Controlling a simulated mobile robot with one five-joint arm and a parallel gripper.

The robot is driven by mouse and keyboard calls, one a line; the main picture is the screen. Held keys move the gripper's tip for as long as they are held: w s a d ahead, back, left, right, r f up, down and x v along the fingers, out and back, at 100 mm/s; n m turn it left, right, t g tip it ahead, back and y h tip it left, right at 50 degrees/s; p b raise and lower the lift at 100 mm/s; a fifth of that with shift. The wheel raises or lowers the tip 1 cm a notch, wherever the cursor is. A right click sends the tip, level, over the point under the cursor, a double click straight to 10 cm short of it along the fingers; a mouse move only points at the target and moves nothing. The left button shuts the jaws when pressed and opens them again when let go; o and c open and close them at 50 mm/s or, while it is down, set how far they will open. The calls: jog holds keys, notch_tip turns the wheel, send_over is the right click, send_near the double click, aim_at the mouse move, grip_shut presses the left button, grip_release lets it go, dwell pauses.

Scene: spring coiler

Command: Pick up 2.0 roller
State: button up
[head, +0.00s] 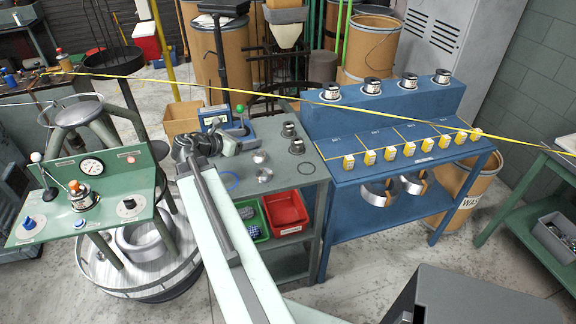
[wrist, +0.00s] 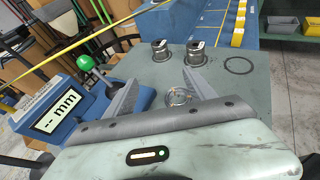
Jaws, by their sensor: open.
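Two dark rollers with pale labels stand upright on the grey table, the left one (wrist: 160,50) and the right one (wrist: 195,53) in the wrist view; in the head view they show as the far one (head: 289,129) and the near one (head: 296,146). Several similar labelled rollers, such as this one (head: 372,85), stand on the blue rack's top ledge. I cannot read which is 2.0. My gripper (wrist: 160,76) is open and empty above the table, with the two rollers beyond its fingers. In the head view my gripper (head: 194,146) is partly hidden by my arm.
A shiny coil-like part (wrist: 178,97) lies between the fingers and rollers. A blue gauge (wrist: 55,115) with a green-knobbed lever stands left. A dark ring (wrist: 238,65) lies right. Green and red bins (head: 286,212) sit below. The green coiler panel (head: 130,205) is left.

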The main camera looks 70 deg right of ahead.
jog(key=m+g+b, duration=0.2)
send_near(294, 141)
jog(key=x, duration=0.4)
jog(key=shift+w+r, duration=0.1)
jog(key=b+x, duration=0.2)
jog(key=x, duration=0.5)
jog(key=shift+s+d+f+b, duration=0.25)
jog(key=shift+s+f+b, duration=0.05)
jog(key=shift+f+b, duration=0.05)
jog(key=shift+r, duration=0.1)
grip_shut()
